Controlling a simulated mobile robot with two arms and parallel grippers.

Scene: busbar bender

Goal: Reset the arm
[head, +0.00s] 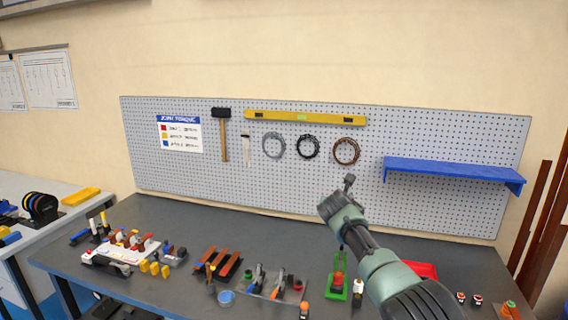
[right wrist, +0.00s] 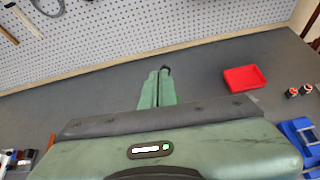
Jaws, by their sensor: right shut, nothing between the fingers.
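My right arm comes in from the lower right in the head view, its gripper (head: 348,184) raised in front of the pegboard over the back of the bench. In the right wrist view its two green fingers (right wrist: 158,88) lie together, shut and empty, above the bare grey bench top (right wrist: 100,102). It touches nothing that I can see. My left gripper does not show in either view.
The pegboard (head: 200,180) carries a blue shelf (head: 450,169), a hammer (head: 223,130) and cable coils (head: 308,147). The bench's back strip is clear.

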